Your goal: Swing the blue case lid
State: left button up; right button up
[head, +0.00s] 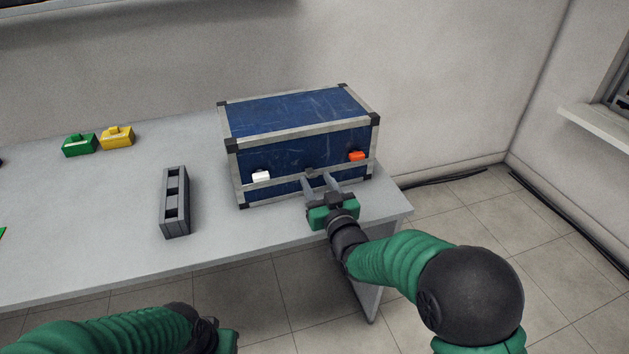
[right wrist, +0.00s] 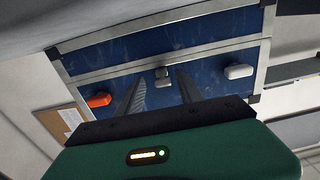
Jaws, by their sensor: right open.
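The blue case (head: 290,144) with grey metal edging and black corners stands on the table, its lid down. A white latch (head: 261,176) is at the front left and an orange latch (head: 357,156) at the front right. My right gripper (head: 320,181) is open at the case front, fingers on either side of the clasp. In the right wrist view the clasp (right wrist: 162,77) shows between the fingertips (right wrist: 160,83); contact cannot be told. My left gripper (head: 222,338) is low at the bottom edge, its fingers not clear.
A grey slotted block (head: 175,202) stands left of the case on the grey table (head: 120,225). A green block (head: 79,144) and a yellow block (head: 117,137) are at the back left. The table's right edge is close to the case.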

jog(key=x, duration=0.2)
jog(key=shift+w+a, duration=0.15)
jog(key=shift+a, duration=0.2)
jog(key=shift+d, duration=0.15)
jog(key=shift+c, duration=0.8)
grip_shut()
